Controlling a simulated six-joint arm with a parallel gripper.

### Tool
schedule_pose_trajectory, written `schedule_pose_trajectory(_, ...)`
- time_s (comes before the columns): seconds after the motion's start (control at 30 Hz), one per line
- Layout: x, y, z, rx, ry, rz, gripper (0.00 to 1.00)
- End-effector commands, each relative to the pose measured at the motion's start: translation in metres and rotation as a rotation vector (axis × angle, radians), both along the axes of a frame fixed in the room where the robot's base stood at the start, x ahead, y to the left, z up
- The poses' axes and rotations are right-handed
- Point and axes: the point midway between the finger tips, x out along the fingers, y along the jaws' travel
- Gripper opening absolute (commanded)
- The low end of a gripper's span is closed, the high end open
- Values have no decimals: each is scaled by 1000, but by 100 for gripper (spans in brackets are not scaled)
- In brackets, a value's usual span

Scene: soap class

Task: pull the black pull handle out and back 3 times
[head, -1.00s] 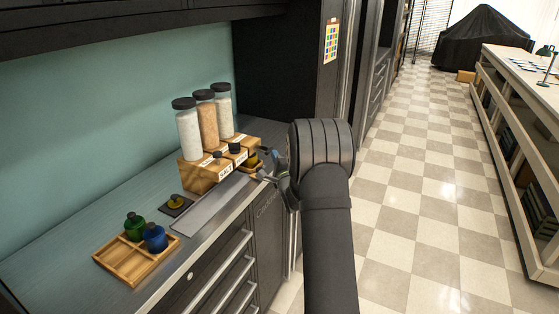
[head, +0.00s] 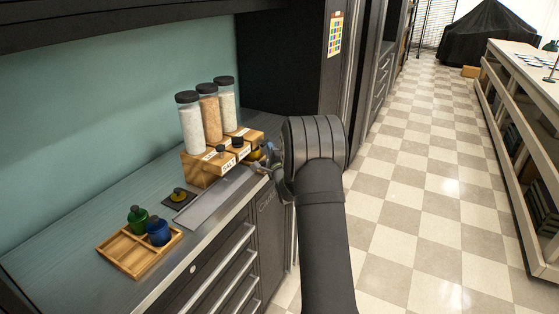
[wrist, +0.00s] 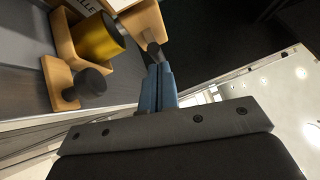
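A wooden rack (head: 199,172) with labelled fronts stands on the counter and bears three tall jars. Black knobs stick out at its front, one of them in the head view (head: 221,149). In the wrist view, a black pull handle (wrist: 153,49) sticks out of a wooden block right at my fingertips. My gripper (wrist: 158,72) has its two blue fingers close together, touching or nearly touching the handle's end. I cannot tell whether the handle is clasped between them. In the head view my gripper (head: 267,158) is at the rack's right end, its tips partly hidden.
A yellow pot (wrist: 97,38) in a wooden holder and another black knob (wrist: 91,83) are left of my fingers. A wooden tray (head: 112,247) with a green bottle (head: 138,217) and a blue bottle (head: 158,232) lies nearer. The grey strip (head: 205,205) before the rack is clear.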

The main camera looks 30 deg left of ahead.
Motion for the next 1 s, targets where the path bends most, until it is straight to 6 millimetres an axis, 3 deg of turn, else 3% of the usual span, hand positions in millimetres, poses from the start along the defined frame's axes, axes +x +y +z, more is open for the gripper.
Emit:
schedule_pose_trajectory(0.2,1,-42,-9,-1,6,-8,0)
schedule_pose_trajectory(0.5,-46,-84,-18,-1,8,-8,0)
schedule_pose_trajectory(0.7,-64,-102,-21,-1,7,-8,0)
schedule_pose_trajectory(0.73,-66,-104,-22,-1,7,-8,2)
schedule_pose_trajectory(0.9,-65,-112,-21,5,-9,27,34)
schedule_pose_trajectory(1.0,-60,-118,-20,10,-37,99,34)
